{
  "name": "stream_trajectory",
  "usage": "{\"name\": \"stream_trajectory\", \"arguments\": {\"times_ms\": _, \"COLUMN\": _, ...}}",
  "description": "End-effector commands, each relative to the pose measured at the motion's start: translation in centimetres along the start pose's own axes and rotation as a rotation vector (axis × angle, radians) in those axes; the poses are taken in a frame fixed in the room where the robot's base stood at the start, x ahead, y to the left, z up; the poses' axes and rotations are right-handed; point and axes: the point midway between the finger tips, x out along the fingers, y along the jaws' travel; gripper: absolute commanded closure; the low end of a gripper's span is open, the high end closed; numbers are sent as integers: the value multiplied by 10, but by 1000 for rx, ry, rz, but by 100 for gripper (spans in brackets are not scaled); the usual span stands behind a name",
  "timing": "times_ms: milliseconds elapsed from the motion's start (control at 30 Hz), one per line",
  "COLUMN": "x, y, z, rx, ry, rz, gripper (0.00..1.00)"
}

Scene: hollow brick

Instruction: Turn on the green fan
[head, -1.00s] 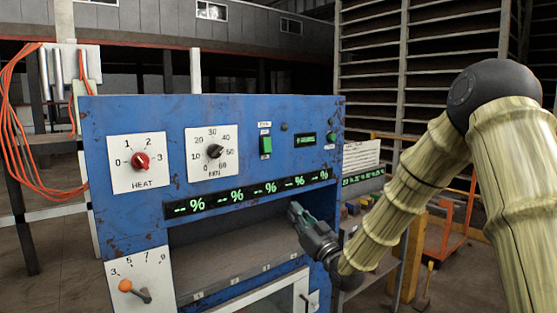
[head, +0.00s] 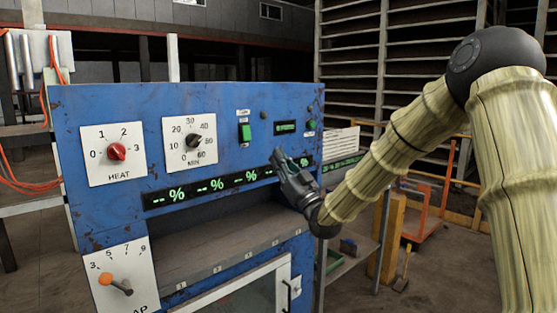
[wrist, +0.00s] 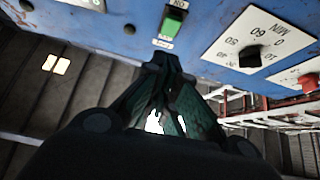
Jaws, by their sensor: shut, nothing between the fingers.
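The green switch (head: 244,132) sits on the upper part of the blue panel (head: 110,200), between the MIN dial and a small green display. I cannot read its label clearly in the head view. My gripper (head: 279,155) is shut and empty, below and right of the green switch, in front of the panel by the row of percent readouts. In the wrist view the green switch (wrist: 173,22) shows just beyond the closed fingertips (wrist: 160,60), apart from them in the picture. A fan is not clearly visible in any view.
The red HEAT dial (head: 116,152) and black MIN dial (head: 194,140) are left of the switch. A small round green button (head: 311,125) is to its right. An orange-knobbed lever (head: 106,279) is at lower left. An open shelf recess (head: 215,240) lies below the readouts.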

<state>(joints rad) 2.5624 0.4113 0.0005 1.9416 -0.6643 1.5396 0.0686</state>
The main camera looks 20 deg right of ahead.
Motion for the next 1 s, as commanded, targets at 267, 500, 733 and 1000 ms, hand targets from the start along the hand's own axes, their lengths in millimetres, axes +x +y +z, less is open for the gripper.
{"name": "stream_trajectory", "arguments": {"times_ms": 267, "x": 49, "y": 0, "z": -2, "rx": -2, "ry": 0, "rz": -1, "gripper": 100}}
{"name": "stream_trajectory", "arguments": {"times_ms": 500, "x": 80, "y": 0, "z": 8, "rx": -1, "ry": -2, "rz": 0, "gripper": 100}}
{"name": "stream_trajectory", "arguments": {"times_ms": 733, "x": 94, "y": 0, "z": 23, "rx": 0, "ry": -1, "rz": 0, "gripper": 100}}
{"name": "stream_trajectory", "arguments": {"times_ms": 1000, "x": 99, "y": 0, "z": 28, "rx": 0, "ry": -1, "rz": 0, "gripper": 100}}
